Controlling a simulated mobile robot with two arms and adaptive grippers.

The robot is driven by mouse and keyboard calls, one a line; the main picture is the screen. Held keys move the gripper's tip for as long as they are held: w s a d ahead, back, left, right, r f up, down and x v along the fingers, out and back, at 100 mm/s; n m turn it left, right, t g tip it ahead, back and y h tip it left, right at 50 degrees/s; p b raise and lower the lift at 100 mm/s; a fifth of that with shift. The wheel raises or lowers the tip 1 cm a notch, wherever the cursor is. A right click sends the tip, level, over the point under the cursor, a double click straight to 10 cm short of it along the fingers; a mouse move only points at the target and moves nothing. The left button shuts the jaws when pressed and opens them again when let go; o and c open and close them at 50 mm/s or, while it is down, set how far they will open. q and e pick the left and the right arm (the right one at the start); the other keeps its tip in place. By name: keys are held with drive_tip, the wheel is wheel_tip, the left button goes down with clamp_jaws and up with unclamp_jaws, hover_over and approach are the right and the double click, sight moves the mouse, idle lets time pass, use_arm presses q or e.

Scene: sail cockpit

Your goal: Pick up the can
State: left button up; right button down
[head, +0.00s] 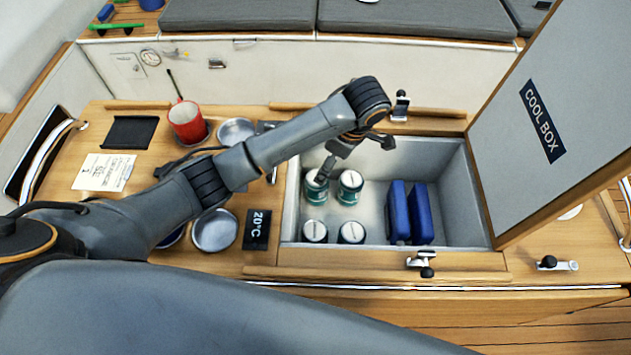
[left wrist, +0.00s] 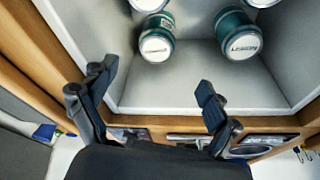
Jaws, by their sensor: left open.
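Several teal cans with pale lids stand upright in the left part of the open cool box (head: 458,185): a back-left can (head: 316,190), a back-right can (head: 350,188), a front-left can (head: 314,231) and a front-right can (head: 351,232). My left gripper (head: 350,162) is open and empty above the back cans, near the box's back wall; one finger overlaps the back-left can in the head view. In the left wrist view, its spread fingers (left wrist: 155,88) point toward two cans (left wrist: 156,40) (left wrist: 240,38), apart from both. Two more cans are cut off at the top edge. My right gripper is not in view.
Two blue blocks (head: 397,212) (head: 421,213) stand right of the cans. The cool box lid (head: 572,110) is raised at the right. A red mug (head: 187,122), metal bowls (head: 214,230) and a 20°C display (head: 257,229) are left of the box.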

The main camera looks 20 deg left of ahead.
sight(317, 188)
use_arm(q)
drive_tip(key=shift+b+x, duration=0.5)
drive_tip(key=shift+x, duration=0.6)
drive_tip(key=x, duration=0.5)
drive_tip(key=shift+s+p, duration=0.1)
drive_tip(key=shift+p, duration=0.3)
drive_tip(key=x, duration=0.3)
drive_tip(key=p+x, duration=0.1)
drive_tip(key=x, duration=0.1)
drive_tip(key=shift+w+f, duration=0.1)
drive_tip(key=shift+w, duration=0.2)
drive_tip(key=shift+f, duration=0.45)
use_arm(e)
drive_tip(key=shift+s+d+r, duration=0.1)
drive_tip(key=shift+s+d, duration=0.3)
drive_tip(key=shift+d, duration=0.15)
use_arm(q)
drive_tip(key=shift+c, duration=0.2)
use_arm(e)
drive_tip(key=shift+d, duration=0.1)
use_arm(q)
drive_tip(key=c, duration=0.3)
drive_tip(key=shift+r, duration=0.1)
drive_tip(key=c, duration=1.2)
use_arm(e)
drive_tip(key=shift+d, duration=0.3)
